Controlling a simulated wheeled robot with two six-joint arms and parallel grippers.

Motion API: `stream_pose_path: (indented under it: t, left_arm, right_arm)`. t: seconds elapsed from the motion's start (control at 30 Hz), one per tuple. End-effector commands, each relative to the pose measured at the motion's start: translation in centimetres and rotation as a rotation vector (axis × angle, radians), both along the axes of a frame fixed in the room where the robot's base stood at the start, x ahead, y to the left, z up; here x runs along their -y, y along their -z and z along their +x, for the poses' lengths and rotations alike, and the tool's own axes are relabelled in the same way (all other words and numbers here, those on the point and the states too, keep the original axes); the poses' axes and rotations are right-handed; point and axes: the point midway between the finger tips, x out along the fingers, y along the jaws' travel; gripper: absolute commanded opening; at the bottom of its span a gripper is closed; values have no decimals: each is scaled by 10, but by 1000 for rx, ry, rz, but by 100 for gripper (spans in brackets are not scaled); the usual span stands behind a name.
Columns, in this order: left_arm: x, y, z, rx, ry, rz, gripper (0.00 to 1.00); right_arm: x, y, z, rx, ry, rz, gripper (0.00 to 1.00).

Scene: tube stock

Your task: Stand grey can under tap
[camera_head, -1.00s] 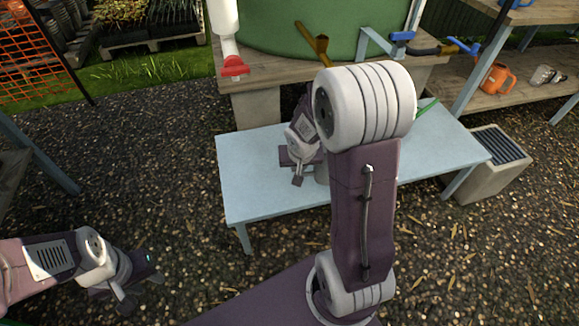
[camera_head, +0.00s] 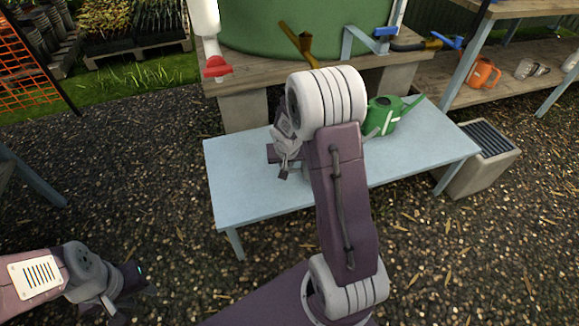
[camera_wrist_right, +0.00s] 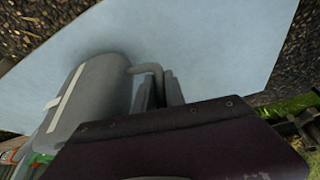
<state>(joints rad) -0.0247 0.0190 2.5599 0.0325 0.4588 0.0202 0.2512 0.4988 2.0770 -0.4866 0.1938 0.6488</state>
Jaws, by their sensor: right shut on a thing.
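The grey can (camera_wrist_right: 92,98) fills the left of the right wrist view, with a pale stripe on its side and a bent handle (camera_wrist_right: 150,72). My right gripper (camera_wrist_right: 160,95) is shut on this handle. In the head view my right gripper (camera_head: 284,162) is over the blue table, and my arm hides most of the can. A brass tap (camera_head: 300,42) sticks out from the green tank (camera_head: 270,25) behind. My left gripper (camera_head: 136,302) is open and empty over the gravel at lower left.
A green watering can (camera_head: 382,117) stands on the blue table (camera_head: 240,190). A red-ended white pipe (camera_head: 207,35) hangs at the plank shelf's left. Blue-handled taps (camera_head: 384,33) are at the right. A grated drain block (camera_head: 480,160) stands beside the table. The table's left part is clear.

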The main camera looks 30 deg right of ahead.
Motion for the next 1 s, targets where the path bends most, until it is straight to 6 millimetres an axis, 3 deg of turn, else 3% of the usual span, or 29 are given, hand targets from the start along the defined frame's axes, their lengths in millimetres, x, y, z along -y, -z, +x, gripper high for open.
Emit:
stream_pose_path:
  t: [0.67,0.73,1.0]
  left_arm:
    - [0,-68,0,0,0,0,36]
    - [0,-53,0,1,0,0,36]
    - [0,-45,0,0,0,0,36]
  right_arm:
    - [19,1,79,0,-1,0,0]
    - [19,16,80,0,-1,0,0]
    - [19,22,80,2,-1,-1,0]
